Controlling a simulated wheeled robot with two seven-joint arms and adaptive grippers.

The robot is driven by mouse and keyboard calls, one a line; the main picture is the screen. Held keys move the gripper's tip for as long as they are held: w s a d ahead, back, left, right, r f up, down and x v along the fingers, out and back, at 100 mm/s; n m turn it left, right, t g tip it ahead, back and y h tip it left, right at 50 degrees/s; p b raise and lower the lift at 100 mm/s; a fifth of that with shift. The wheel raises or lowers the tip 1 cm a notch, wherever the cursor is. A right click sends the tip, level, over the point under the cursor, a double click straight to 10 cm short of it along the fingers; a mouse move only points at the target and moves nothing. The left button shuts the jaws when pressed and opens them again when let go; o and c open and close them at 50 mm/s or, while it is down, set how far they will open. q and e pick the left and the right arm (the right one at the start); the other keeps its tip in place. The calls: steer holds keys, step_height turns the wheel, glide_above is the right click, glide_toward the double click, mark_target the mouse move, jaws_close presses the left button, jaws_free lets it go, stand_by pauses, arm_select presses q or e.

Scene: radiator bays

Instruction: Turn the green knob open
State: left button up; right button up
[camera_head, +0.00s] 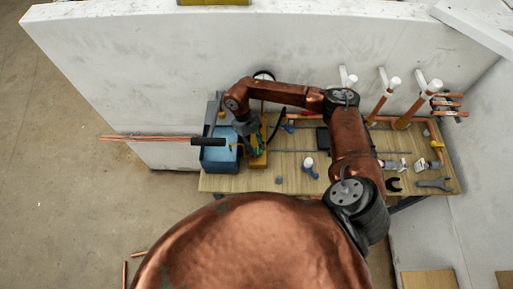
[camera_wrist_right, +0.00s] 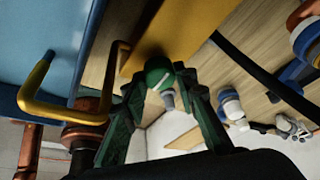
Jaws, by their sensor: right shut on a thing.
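The green knob (camera_wrist_right: 158,73) shows in the right wrist view, next to a yellow block (camera_wrist_right: 180,35). My right gripper (camera_wrist_right: 166,84) has its two dark green fingers on either side of the knob and is shut on it. A small grey-white piece shows just below the knob, between the fingers. In the head view my right gripper (camera_head: 250,138) reaches down over the yellow block (camera_head: 258,161), and it hides the knob there. My left gripper is not in view.
A blue box (camera_head: 220,158) stands left of the yellow block; a bent yellow handle (camera_wrist_right: 38,100) shows beside it in the wrist view. The wooden bench (camera_head: 235,184) holds several fittings and a wrench (camera_head: 434,185) at right. A white wall (camera_head: 180,60) stands behind.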

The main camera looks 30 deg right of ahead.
steer(key=shift+r, duration=0.1)
steer(key=o, duration=1.2)
steer(key=shift+c, duration=0.2)
steer(key=v, duration=1.2)
